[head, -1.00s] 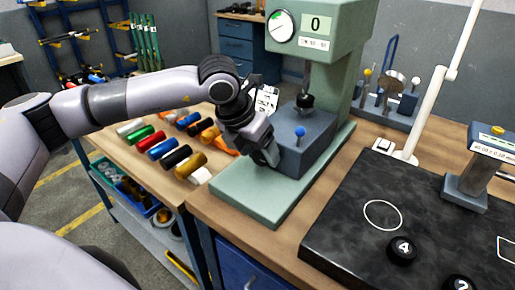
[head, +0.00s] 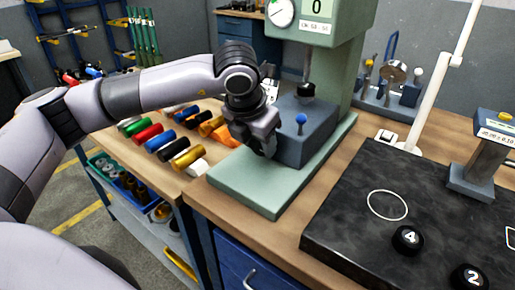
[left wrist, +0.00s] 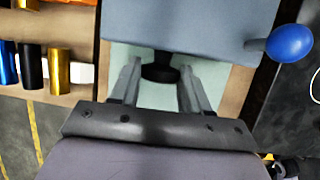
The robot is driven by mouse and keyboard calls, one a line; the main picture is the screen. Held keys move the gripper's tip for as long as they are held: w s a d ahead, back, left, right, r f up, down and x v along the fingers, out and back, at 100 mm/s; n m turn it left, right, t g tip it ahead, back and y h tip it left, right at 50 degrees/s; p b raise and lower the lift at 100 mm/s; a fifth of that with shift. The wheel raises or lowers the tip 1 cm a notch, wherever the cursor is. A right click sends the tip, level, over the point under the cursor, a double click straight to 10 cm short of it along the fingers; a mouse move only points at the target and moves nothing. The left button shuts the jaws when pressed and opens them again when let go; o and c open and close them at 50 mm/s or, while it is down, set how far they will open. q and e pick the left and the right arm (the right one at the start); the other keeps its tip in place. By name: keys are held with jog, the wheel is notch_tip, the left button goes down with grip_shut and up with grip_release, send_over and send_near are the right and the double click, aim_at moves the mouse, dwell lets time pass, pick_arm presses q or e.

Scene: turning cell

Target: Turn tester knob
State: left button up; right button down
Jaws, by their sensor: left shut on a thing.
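The green tester (head: 340,62) stands on the bench with a dial and a display reading 0. A blue-grey block (head: 318,138) with a blue ball-ended lever (head: 301,119) sits on its base plate. The block also fills the top of the left wrist view (left wrist: 190,25). A black knob (left wrist: 160,68) sticks out of the block's near side in the left wrist view; my gripper hides it in the head view. My left gripper (head: 268,152) is at that side, with its fingers (left wrist: 158,85) on either side of the knob, shut on it.
Several coloured cylinders (head: 163,140) lie on the wooden bench left of the tester. A black plate (head: 350,225) with numbered black pucks (head: 408,239) lies to the right.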

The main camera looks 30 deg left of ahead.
pick_arm(q)
jog(key=shift+d+f+y+b, duration=0.1)
jog(key=shift+f+y+b, duration=0.05)
jog(key=shift+y+b, duration=0.4)
jog(key=o, duration=1)
jog(key=shift+o, duration=0.2)
jog(key=v, duration=0.7)
jog(key=shift+r+b, duration=0.2)
jog(key=shift+b, duration=0.15)
jog(key=shift+s, duration=0.1)
